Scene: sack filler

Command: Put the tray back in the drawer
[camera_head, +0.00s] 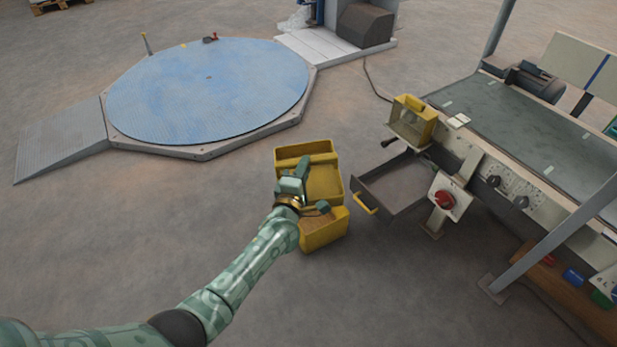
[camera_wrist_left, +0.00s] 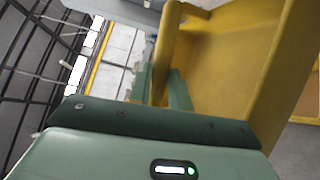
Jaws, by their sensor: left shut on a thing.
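The yellow tray (camera_head: 325,184) is left of the machine in the head view, in the grasp of my left gripper (camera_head: 298,172). The gripper is shut on the tray's left wall. In the left wrist view the fingers (camera_wrist_left: 163,88) pinch a yellow wall of the tray (camera_wrist_left: 235,60). A yellow block-like part (camera_head: 325,232) shows at the tray's near end, partly behind my wrist. The drawer (camera_head: 408,203) is pulled out from the machine, right of the tray. It has a yellow handle (camera_head: 365,204) and no tray in it. My right gripper is not in view.
The machine bench (camera_head: 520,125) stands at the right, with a yellow-framed box (camera_head: 412,120) above the drawer and a red knob (camera_head: 445,200) beside it. A grey post (camera_head: 555,235) stands in front. A blue round platform (camera_head: 205,90) lies behind. Floor at near centre is clear.

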